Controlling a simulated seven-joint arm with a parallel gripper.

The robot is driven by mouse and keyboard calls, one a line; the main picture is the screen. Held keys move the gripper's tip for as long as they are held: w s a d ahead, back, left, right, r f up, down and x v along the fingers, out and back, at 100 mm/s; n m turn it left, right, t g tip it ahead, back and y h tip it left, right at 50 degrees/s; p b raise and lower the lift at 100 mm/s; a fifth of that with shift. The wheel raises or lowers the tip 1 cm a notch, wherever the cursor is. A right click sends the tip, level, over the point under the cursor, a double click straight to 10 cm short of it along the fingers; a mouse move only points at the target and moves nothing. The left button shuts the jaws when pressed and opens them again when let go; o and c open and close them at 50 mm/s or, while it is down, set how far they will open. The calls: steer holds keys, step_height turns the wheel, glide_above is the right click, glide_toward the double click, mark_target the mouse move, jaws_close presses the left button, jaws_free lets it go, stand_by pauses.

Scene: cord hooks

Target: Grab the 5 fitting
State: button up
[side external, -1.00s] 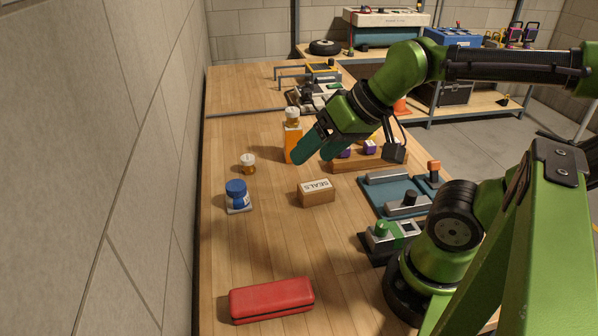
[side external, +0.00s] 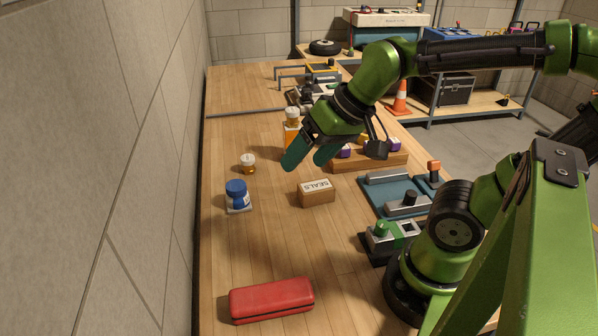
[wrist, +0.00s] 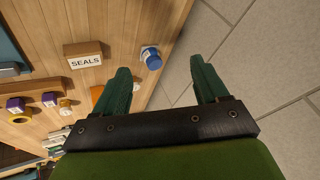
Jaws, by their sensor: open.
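Small purple fittings (side external: 396,145) and yellow fittings sit on a wooden rack (side external: 372,163) behind and right of my gripper. In the wrist view, purple fittings (wrist: 49,99) and a yellow one (wrist: 65,103) show at the left edge. I cannot read a 5 on any of them. My gripper (side external: 307,160) is open and empty above the table, left of the rack. My arm partly hides the fittings in the side view.
A SEALS box (side external: 316,194) stands in front of the gripper. A red case (side external: 271,300) lies near. Teal fixtures (side external: 383,196) are right. The table's front middle is clear.

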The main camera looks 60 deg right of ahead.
steer(key=w+d+f+m+g+h, duration=0.2)
steer(key=w+d+f+g, duration=0.1)
steer(key=w, duration=0.9)
steer(key=m+g+h, duration=0.1)
steer(key=m+h, duration=0.3)
steer(key=m, duration=0.2)
glide_toward(247, 158)
steer(key=x, duration=0.6)
steer(key=shift+s+f, duration=0.2)
steer(key=shift+f, duration=0.2)
steer(key=x, duration=0.5)
steer(key=shift+w+r, duration=0.1)
steer(key=shift+w, duration=0.1)
steer(key=shift+c, duration=0.5)
steer(key=c, duration=1)
steer(key=shift+c, duration=0.3)
